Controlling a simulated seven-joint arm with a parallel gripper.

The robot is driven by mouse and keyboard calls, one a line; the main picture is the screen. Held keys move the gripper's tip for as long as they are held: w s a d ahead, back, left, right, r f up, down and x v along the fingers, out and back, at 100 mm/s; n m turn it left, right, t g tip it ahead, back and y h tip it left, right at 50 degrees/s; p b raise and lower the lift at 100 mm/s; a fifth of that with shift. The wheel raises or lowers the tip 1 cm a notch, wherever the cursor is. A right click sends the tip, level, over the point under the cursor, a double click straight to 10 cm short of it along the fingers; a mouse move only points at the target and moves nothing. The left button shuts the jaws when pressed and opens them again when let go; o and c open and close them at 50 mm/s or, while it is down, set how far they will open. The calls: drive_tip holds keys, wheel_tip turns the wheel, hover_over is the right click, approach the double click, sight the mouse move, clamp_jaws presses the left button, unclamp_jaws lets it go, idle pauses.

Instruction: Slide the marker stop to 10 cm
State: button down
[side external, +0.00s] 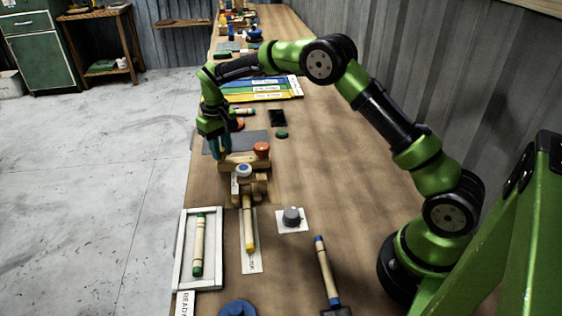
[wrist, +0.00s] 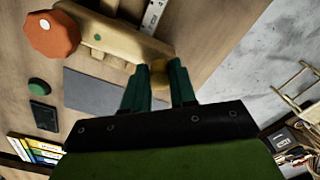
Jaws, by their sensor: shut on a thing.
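My gripper (wrist: 160,78) is shut on a small yellowish wooden knob (wrist: 160,74), which shows between its two dark green fingers in the wrist view. The knob sits at the end of a wooden jig (wrist: 98,35) and seems to be the marker stop. A pale ruled strip (wrist: 153,16) runs up from the jig near the fingers; its numbers are too small to read. In the side external view my gripper (side external: 221,152) points down at the left end of the jig (side external: 243,163). The knob is hidden there, so its position on the scale cannot be told.
An orange knob (side external: 262,148) and a white-blue knob (side external: 243,170) stand on or beside the jig. A grey mat (wrist: 115,95) lies next to it.

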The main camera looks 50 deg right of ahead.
drive_tip(key=shift+w+d, duration=1.05)
drive_tip(key=shift+w, duration=0.05)
drive_tip(key=c, duration=0.9)
unclamp_jaws()
wheel_tip(320, 180, up, 17)
